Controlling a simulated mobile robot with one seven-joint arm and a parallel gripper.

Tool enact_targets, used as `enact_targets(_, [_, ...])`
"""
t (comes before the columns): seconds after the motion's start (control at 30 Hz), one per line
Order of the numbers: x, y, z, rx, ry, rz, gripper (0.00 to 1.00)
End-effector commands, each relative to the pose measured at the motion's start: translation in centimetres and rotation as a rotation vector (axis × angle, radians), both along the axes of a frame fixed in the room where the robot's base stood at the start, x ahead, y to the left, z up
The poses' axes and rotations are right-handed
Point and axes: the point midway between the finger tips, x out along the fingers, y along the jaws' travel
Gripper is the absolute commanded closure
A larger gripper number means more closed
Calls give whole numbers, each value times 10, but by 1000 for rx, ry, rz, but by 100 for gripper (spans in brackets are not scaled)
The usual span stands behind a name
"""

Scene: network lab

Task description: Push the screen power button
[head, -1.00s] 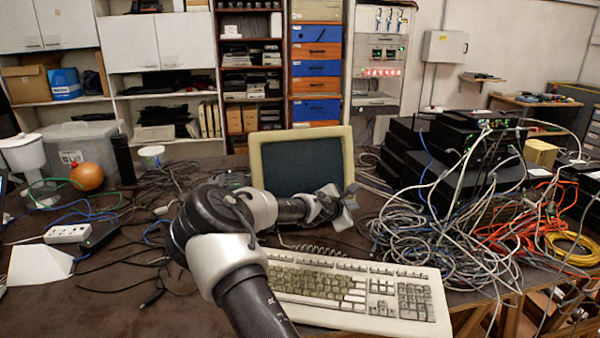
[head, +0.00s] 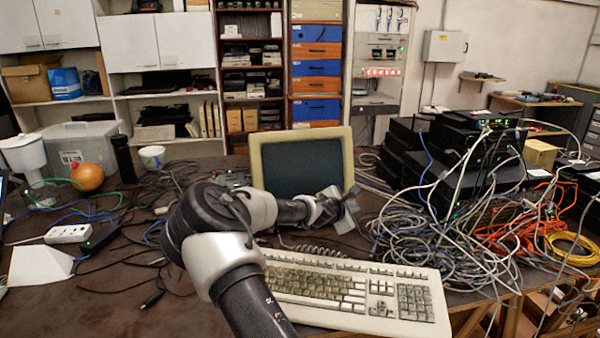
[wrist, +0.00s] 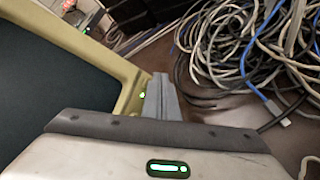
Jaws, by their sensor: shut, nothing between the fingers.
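The screen (head: 300,165) is an old monitor with a beige frame and a dark face, standing behind the keyboard. In the wrist view its dark face (wrist: 50,100) and frame fill the left side. A small green light (wrist: 142,95) glows on the frame near its lower right corner. My gripper (wrist: 160,82) is shut and empty, its grey fingers just right of that light. I cannot tell whether they touch the frame. No separate power button can be made out. In the head view my gripper (head: 346,207) is at the screen's lower right corner.
A beige keyboard (head: 350,290) lies in front of the screen, below my arm. A large tangle of cables (head: 430,235) lies close on the right, with stacked black network devices (head: 470,150) behind it. An orange ball (head: 88,177) sits at the left.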

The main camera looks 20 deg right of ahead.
Motion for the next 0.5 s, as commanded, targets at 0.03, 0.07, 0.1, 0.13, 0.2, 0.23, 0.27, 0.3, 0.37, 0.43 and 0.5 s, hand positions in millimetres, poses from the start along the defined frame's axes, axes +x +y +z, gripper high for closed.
enact_targets(0.03, [-4, 1, 3, 0, 1, -1, 100])
enact_targets(0.07, [-6, 1, 4, 0, 1, -1, 100])
enact_targets(0.1, [-11, 2, 6, 0, 1, -2, 100])
enact_targets(0.13, [-13, 2, 7, 0, 0, -2, 100])
enact_targets(0.2, [-20, 3, 9, 1, 0, -1, 100])
enact_targets(0.23, [-23, 4, 10, 1, 0, -1, 100])
enact_targets(0.27, [-26, 5, 10, 0, 1, -1, 100])
enact_targets(0.3, [-29, 5, 12, 0, 1, -1, 100])
enact_targets(0.37, [-35, 6, 13, 0, 0, -2, 100])
enact_targets(0.43, [-42, 7, 15, 0, 0, -2, 100])
enact_targets(0.5, [-47, 8, 17, 0, 0, -2, 100])
